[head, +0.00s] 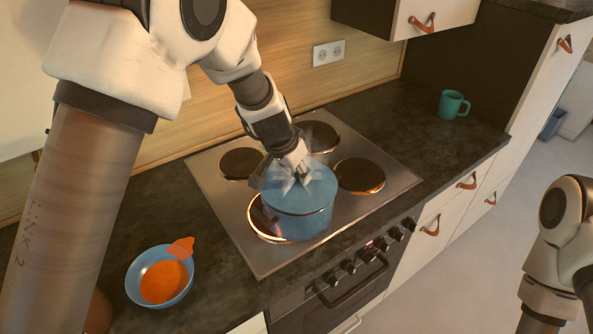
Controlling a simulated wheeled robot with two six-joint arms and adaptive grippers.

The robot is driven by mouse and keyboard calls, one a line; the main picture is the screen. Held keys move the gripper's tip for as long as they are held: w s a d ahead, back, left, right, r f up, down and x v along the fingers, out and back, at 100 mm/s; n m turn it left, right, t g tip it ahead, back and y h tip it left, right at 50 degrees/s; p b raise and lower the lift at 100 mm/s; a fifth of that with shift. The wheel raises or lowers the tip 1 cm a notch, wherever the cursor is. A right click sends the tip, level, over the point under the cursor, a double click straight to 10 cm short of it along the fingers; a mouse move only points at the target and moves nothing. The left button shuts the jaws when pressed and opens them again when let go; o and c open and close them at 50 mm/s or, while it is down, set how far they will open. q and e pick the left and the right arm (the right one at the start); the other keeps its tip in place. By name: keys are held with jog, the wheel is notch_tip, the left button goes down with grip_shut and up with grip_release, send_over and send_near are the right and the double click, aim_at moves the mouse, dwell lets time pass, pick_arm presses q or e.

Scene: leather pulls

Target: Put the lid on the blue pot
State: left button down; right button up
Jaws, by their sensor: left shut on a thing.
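The blue pot (297,225) stands on the front left burner of the stove. Its blue lid (318,187) is over the pot's mouth and looks about level. I cannot tell whether the lid rests fully on the rim. My left gripper (296,176) points down at the middle of the lid and is shut on it, likely at the knob, which the fingers hide. My right arm shows at the right edge, with its gripper out of view.
The steel stove (262,258) has several dark burners. A blue bowl (133,283) with an orange item (164,282) stands on the dark counter at the left. A green mug (451,105) stands at the back right. The counter right of the stove is mostly clear.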

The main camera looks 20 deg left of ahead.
pick_arm(q)
jog(key=shift+d+r, duration=0.1)
jog(key=shift+w+a+f, duration=0.1)
jog(key=shift+a+f, duration=0.15)
jog(key=shift+d+r+b, duration=0.1)
jog(key=shift+b, duration=0.2)
dwell(0.4)
jog(key=shift+f+b, duration=0.45)
jog(key=shift+b, duration=0.2)
